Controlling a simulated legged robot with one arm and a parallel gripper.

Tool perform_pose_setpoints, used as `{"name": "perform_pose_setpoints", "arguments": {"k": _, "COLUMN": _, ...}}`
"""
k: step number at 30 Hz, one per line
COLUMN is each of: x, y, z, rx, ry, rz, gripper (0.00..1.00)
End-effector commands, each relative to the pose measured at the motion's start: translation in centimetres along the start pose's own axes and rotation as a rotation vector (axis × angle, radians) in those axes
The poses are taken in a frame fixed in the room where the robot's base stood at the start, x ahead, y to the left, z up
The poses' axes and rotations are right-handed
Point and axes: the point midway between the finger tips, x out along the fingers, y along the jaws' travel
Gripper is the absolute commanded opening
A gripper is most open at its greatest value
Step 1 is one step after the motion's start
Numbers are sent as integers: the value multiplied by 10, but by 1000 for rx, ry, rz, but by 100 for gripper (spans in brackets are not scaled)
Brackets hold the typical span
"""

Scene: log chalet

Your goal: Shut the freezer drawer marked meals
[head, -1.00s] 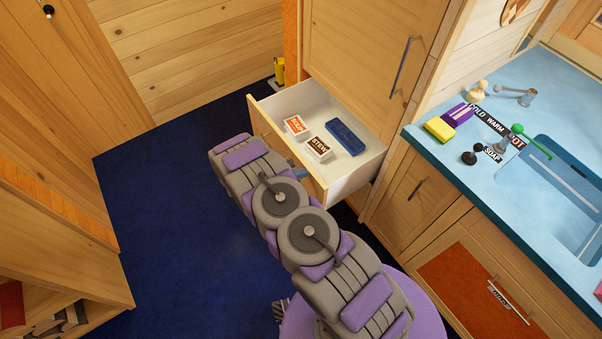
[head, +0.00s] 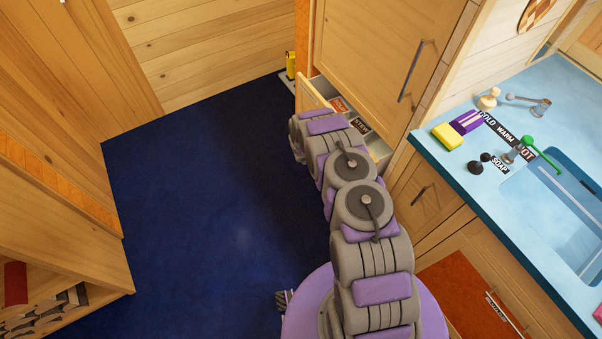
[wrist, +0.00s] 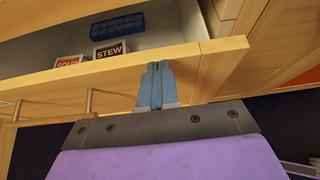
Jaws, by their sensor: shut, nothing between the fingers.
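The freezer drawer (head: 315,91) stands partly open below the tall wooden cabinet door, its front partly hidden behind my arm in the head view. In the wrist view the drawer front's top edge (wrist: 225,48) crosses the picture. My gripper (wrist: 154,72) is shut and empty, its blue fingertips up against the drawer front near one end; I cannot tell for sure that they touch. Inside lie a box marked soup (wrist: 68,63), a box marked stew (wrist: 110,52) and a blue tray-like item (wrist: 118,28). No meals label shows; the bar handle (wrist: 90,100) is left of my fingers.
The blue counter with a sink (head: 480,180) is to the right, with a yellow sponge (head: 447,136) near its edge. A tall door with a handle (head: 378,50) is above the drawer. The blue floor (head: 220,200) at left is clear. A shelf unit (head: 60,245) stands at far left.

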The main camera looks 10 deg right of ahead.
Motion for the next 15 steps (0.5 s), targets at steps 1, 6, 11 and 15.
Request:
{"name": "perform_pose_setpoints", "arguments": {"k": 1, "x": 11, "y": -2, "z": 5, "rx": 6, "ry": 1, "rz": -3, "gripper": 0}}
{"name": "perform_pose_setpoints", "arguments": {"k": 6, "x": 30, "y": -2, "z": 16, "rx": 7, "ry": 2, "rz": -3, "gripper": 0}}
{"name": "perform_pose_setpoints", "arguments": {"k": 11, "x": 33, "y": 0, "z": 20, "rx": 2, "ry": -4, "rz": -1, "gripper": 0}}
{"name": "perform_pose_setpoints", "arguments": {"k": 15, "x": 31, "y": 2, "z": 21, "rx": 0, "ry": -8, "rz": -1, "gripper": 0}}
